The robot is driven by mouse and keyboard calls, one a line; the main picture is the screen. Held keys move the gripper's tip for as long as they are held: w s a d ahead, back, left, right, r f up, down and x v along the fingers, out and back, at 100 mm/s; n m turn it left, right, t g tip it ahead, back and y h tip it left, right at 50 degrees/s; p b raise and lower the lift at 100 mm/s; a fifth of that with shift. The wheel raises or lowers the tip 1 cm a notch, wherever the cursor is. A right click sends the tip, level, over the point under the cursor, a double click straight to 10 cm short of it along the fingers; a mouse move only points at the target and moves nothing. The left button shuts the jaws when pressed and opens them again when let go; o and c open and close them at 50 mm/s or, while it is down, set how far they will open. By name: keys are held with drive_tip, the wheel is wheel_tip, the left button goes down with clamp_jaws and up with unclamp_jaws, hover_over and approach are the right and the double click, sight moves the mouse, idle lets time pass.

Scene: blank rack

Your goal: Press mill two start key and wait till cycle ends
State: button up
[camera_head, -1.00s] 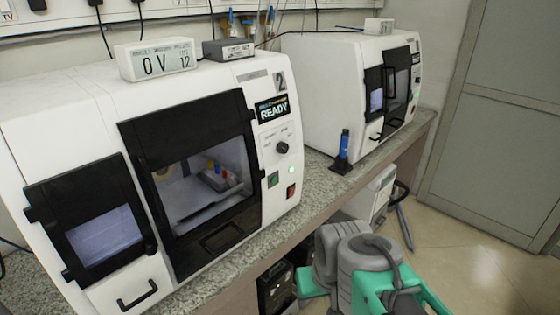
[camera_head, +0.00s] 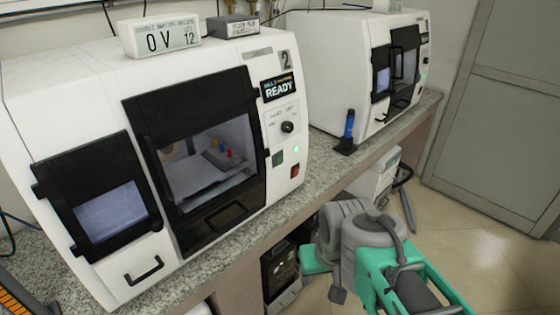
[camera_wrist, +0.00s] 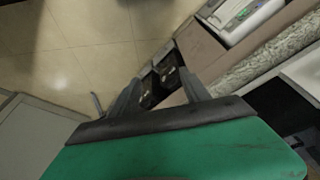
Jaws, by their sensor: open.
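Mill two (camera_head: 75,85) is the nearer white machine, marked with a 2 on its right front. Its display (camera_head: 278,88) reads READY. Below are a dark knob (camera_head: 288,127), a small lit green lamp (camera_head: 296,149), a dark green key (camera_head: 278,158) and a red key (camera_head: 295,171). The front door (camera_head: 205,160) is closed, and small coloured parts show behind its window. My gripper (camera_wrist: 158,80) is open and empty in the wrist view, above the floor and away from the keys. In the head view my arm is at the lower right, below the counter edge.
A second white mill (camera_head: 335,65) stands further back on the granite counter (camera_head: 325,172). A blue item in a black stand (camera_head: 348,130) is between the mills. A dark box (camera_head: 280,270) sits below the counter. The floor (camera_head: 500,255) at right is open; a grey door (camera_head: 490,140) is beyond.

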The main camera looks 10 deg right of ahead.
clamp_jaws()
idle(0.5)
idle(1.1)
